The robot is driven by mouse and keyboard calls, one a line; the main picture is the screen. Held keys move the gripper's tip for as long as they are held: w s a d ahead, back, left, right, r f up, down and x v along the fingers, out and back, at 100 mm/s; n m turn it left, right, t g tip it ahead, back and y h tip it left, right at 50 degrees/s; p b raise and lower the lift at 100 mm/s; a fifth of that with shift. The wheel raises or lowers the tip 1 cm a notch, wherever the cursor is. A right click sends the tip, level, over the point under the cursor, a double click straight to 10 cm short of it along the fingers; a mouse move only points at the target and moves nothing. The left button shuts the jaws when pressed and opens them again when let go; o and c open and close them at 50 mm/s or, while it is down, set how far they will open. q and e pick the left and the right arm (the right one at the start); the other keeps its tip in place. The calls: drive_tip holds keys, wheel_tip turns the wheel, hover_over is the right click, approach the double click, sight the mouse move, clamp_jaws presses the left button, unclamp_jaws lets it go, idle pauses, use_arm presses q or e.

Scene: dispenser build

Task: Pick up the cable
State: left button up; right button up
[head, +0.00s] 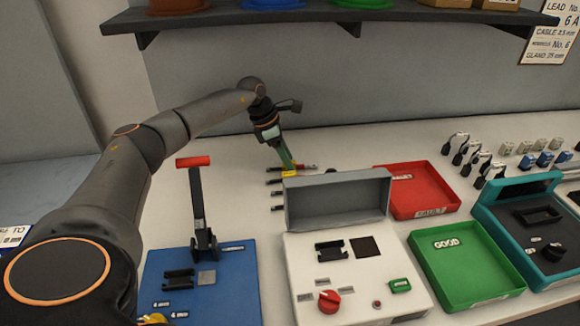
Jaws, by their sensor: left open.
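Several short dark cables (274,182), some with red or yellow bits, lie on the white table behind the white tester, partly hidden by its raised grey lid. My left gripper (289,163) reaches down over the back of this group, its fingertips close to a red-and-dark piece. It is open. I cannot tell whether its fingers touch anything, as they are small and overlap the cables in the picture. My right gripper is not in view.
A white tester (340,275) with a raised lid stands in front of the cables. A blue base with a red-handled lever (195,200) is left of it. A red fault tray (425,205) and green good tray (490,285) are right. Black plugs (480,165) stand at the back right.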

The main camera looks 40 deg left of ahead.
use_arm(q)
drive_tip(key=shift+f, duration=0.1)
drive_tip(key=shift+c, duration=0.2)
clamp_jaws()
idle(0.4)
